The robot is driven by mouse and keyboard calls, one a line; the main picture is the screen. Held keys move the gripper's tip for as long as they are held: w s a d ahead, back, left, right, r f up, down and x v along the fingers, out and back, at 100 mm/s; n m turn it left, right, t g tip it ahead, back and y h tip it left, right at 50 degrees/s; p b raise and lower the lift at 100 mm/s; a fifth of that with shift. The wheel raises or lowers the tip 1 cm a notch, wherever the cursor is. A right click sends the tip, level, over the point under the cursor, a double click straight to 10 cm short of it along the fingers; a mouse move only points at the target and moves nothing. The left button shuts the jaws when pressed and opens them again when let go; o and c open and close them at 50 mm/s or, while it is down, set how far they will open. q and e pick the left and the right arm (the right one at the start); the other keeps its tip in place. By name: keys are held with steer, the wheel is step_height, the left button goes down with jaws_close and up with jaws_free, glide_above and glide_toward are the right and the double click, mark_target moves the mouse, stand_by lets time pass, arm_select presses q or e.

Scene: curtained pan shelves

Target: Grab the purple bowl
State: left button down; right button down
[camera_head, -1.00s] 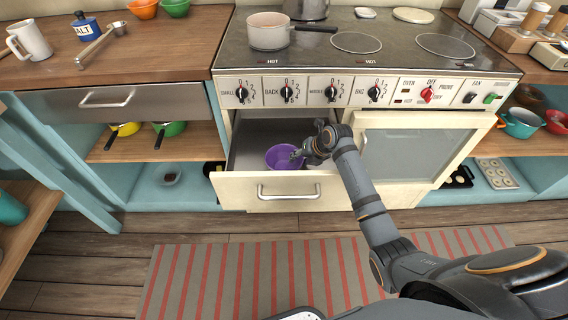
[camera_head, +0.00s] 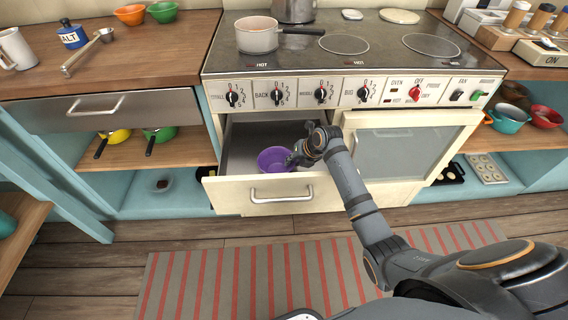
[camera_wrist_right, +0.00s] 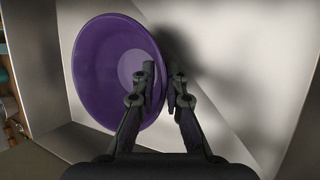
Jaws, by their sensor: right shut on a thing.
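The purple bowl (camera_head: 274,160) sits in the open drawer (camera_head: 236,190) under the stove in the head view. In the right wrist view the purple bowl (camera_wrist_right: 110,75) fills the left part, tilted toward the camera. My right gripper (camera_head: 296,160) reaches down into the drawer at the bowl's right side. In the right wrist view my right gripper (camera_wrist_right: 160,85) has one finger inside the bowl and one outside, shut on its right rim. My left gripper is not in view.
The drawer's front panel with its handle (camera_head: 281,194) stands in front of the bowl. An oven door (camera_head: 407,155) is to the right. A pot (camera_head: 257,36) stands on the stovetop above. A striped rug (camera_head: 220,285) lies on the floor.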

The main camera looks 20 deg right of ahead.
step_height(320, 180, up, 10)
steer(key=shift+w+p, duration=0.1)
steer(key=shift+p, duration=0.3)
